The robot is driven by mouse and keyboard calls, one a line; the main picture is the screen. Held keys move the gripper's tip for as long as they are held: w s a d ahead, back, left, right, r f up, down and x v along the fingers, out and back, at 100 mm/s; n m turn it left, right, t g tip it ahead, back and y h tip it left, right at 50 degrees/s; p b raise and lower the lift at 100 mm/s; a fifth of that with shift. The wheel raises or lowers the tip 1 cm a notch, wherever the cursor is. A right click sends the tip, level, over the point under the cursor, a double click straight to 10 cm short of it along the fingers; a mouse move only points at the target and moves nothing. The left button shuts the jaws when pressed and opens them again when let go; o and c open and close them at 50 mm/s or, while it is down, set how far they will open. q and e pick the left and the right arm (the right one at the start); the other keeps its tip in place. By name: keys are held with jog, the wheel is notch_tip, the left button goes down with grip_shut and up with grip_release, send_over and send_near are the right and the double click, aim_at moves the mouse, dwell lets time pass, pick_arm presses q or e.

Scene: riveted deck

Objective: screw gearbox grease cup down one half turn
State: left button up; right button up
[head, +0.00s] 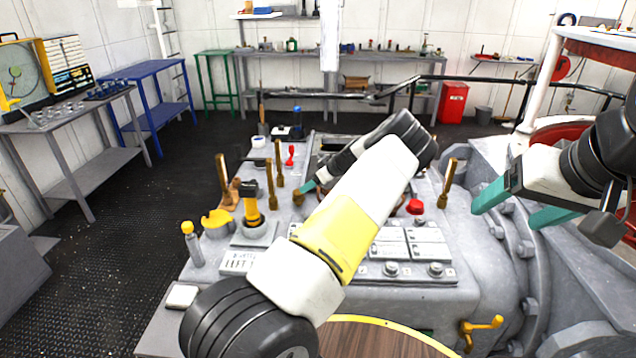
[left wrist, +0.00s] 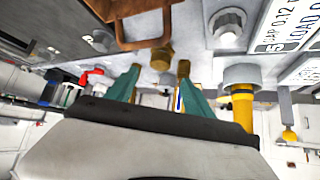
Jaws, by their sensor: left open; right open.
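A small brass cup-like fitting (head: 298,198), which looks like the grease cup, stands on the grey gearbox housing (head: 420,275) just left of my left gripper (head: 309,186) in the head view. My left forearm hides much of the housing around it. In the left wrist view, a brass hex-sided cap (left wrist: 162,58) sits just beyond the open teal fingers of the left gripper (left wrist: 158,76), with a gap to them. A brass lever (left wrist: 184,69) shows beside the right finger there. My right gripper (head: 505,215) is open and empty over the grey casing at the right.
A yellow crank (head: 482,327) is at the front. In the left wrist view, a rusty brown bracket (left wrist: 140,22) is close to the cap.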

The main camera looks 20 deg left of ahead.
aim_at(298, 191)
pick_arm(q)
jog(key=x, duration=0.7)
jog(key=shift+w+a+f, duration=0.15)
jog(key=shift+a+f, duration=0.05)
jog(key=shift+f, duration=0.05)
jog(key=shift+c, duration=0.4)
grip_shut()
jog(key=shift+m+t, duration=0.3)
jog(key=shift+m, duration=0.1)
jog(key=m+t+h, duration=0.1)
jog(key=m, duration=0.1)
jog(key=m+t, duration=0.1)
jog(key=shift+s+a+r+m+t+h, duration=0.1)
jog(key=shift+s+a+m+t+h, duration=0.2)
jog(key=shift+m+h, duration=0.1)
jog(key=m+t+h, duration=0.2)
jog(key=m, duration=0.2)
jog(key=shift+a, duration=0.15)
jog(key=shift+m+t+h, duration=0.4)
jog(key=shift+m+h, duration=0.5)
jog(key=shift+m, duration=0.2)
